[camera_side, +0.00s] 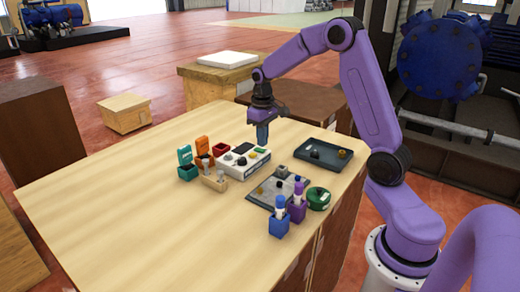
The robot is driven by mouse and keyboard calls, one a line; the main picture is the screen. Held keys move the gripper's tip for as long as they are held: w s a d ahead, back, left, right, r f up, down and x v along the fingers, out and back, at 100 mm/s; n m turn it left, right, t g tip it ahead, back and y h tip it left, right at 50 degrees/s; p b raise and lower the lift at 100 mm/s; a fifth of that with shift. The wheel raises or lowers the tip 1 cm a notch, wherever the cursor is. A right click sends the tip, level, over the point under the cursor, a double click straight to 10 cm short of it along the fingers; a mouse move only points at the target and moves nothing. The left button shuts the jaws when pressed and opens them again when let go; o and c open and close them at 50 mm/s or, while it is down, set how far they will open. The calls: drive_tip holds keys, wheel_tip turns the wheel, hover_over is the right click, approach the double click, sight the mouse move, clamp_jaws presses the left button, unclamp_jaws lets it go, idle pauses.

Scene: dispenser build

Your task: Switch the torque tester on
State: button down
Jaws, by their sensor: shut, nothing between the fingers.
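My gripper (263,142) points straight down over the back right end of the white box, by the green patch. The fingers are shut and hold nothing. I cannot tell whether the fingertips touch the box.
Teal (187,170) and orange (203,153) lidded boxes and a wooden peg stand (214,182) are left of it. A dark tray (338,163), green round container (319,199), and purple (297,211) and blue (279,226) holders are right. The table's front left (110,215) is clear.

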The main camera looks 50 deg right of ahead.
sight(262, 150)
drive_tip(key=shift+f, duration=0.9)
idle(0.5)
drive_tip(key=shift+r, duration=3.55)
drive_tip(key=s+a+r+n, duration=0.1)
drive_tip(key=s+a+n, duration=0.2)
drive_tip(key=s+a, duration=0.35)
drive_tip(key=s+a+r+n, duration=0.15)
drive_tip(key=s+a, duration=0.25)
drive_tip(key=a, duration=0.5)
drive_tip(key=s+a+f+n, duration=0.2)
drive_tip(key=s+n, duration=0.2)
drive_tip(key=s, duration=0.6)
drive_tip(key=s+a+f+n, duration=0.2)
drive_tip(key=s+n, duration=0.2)
drive_tip(key=s, duration=0.6)
drive_tip(key=shift+s+a, duration=0.2)
drive_tip(key=shift+s, duration=0.2)
